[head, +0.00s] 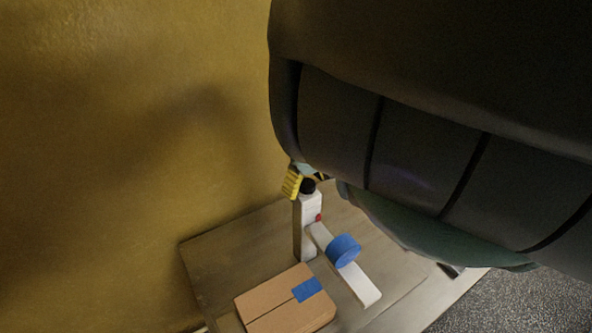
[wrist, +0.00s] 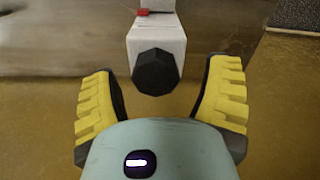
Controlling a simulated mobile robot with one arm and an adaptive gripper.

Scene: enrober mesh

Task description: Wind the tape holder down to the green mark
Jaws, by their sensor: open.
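A white post (head: 311,213) stands on the table, with a black knob (head: 308,186) on its top. A white arm (head: 362,285) reaches out from the post and carries a blue tape roll (head: 343,250). A red spot (head: 319,218) shows on the post near that arm. In the wrist view the faceted black knob (wrist: 155,73) lies between the yellow fingers of my gripper (wrist: 163,78), with gaps on both sides. My gripper is open and empty; in the head view one finger (head: 292,182) shows beside the knob. I see no green mark.
A cardboard box (head: 275,298) with a blue tape strip (head: 307,290) lies on the table (head: 215,255) in front of the post. A yellow-brown wall (head: 130,130) rises behind. My dark arm covers the upper right of the head view.

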